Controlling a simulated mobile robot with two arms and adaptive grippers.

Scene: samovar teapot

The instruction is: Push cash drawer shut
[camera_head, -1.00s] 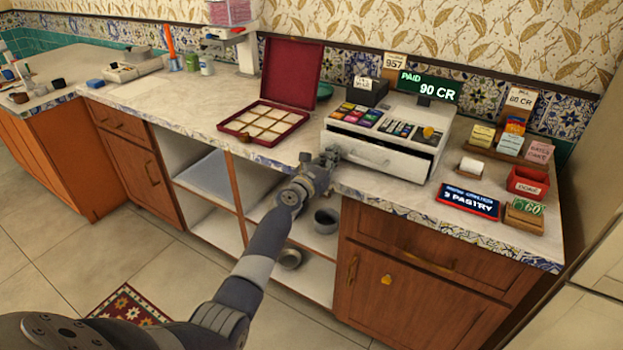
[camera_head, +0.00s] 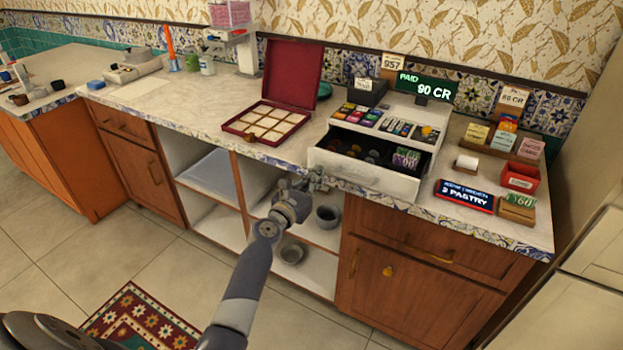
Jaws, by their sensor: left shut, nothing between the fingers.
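The white cash register (camera_head: 425,112) stands on the counter, with rows of keys on top. Its cash drawer (camera_head: 366,176) is pulled out toward the front, and dark compartments with coins and green notes show inside. My left gripper (camera_head: 318,180) is shut and empty at the counter's front edge, just below the left end of the drawer front. I cannot tell whether it touches the drawer. My right gripper is not in view.
An open red box (camera_head: 268,122) with pale compartments lies left of the register. A green "90 CR" display (camera_head: 425,86) stands behind it. A pastry sign (camera_head: 464,196), card holders and a red box (camera_head: 520,178) stand right. Open shelves lie below the counter.

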